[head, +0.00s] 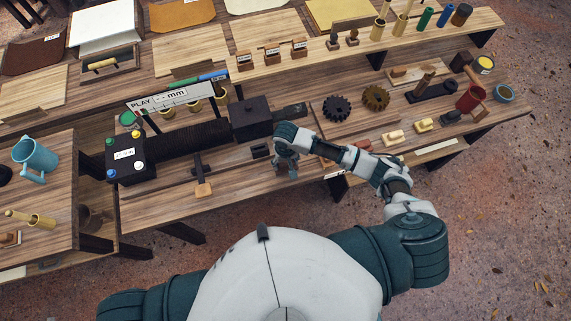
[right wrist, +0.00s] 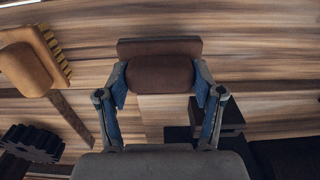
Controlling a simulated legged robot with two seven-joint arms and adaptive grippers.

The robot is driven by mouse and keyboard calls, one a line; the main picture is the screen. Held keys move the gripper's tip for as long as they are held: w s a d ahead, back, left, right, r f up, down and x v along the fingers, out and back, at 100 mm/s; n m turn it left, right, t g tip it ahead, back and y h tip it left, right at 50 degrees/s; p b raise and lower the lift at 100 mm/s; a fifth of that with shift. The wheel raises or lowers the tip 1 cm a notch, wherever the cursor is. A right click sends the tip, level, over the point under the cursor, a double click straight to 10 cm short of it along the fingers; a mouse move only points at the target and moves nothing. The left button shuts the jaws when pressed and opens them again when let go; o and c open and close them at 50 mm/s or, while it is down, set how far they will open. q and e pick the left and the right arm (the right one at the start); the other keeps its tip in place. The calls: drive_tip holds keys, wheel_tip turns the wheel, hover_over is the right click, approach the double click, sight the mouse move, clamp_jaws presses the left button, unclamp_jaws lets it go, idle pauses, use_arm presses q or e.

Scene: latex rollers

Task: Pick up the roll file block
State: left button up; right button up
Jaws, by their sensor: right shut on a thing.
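The roll file block appears to be the dark brown block with a rounded front (right wrist: 160,75) in the right wrist view. It sits between the blue-padded fingers of my right gripper (right wrist: 162,88), which is shut on it. In the head view my right gripper (head: 287,165) points down over the front part of the wooden bench, right of the black roller machine (head: 188,138). There the block is hidden or too small to make out. I cannot tell whether it still touches the wood. My left gripper is not in view.
A black gear (head: 336,108) and a brown gear (head: 376,97) lie right of my right gripper. A wooden-handled brush (right wrist: 30,65) is left of the fingers. A small black block (head: 260,151) lies close on the gripper's left. A raised shelf (head: 415,47) stands behind.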

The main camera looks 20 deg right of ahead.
drive_tip(key=s+a+r, duration=0.1)
drive_tip(key=s+a, duration=0.1)
drive_tip(key=s, duration=0.5)
drive_tip(key=s+a+r, duration=0.1)
drive_tip(key=s+a, duration=0.2)
drive_tip(key=s, duration=0.5)
drive_tip(key=shift+a+r+b, duration=0.15)
drive_tip(key=shift+r+b, duration=0.05)
drive_tip(key=shift+b, duration=0.2)
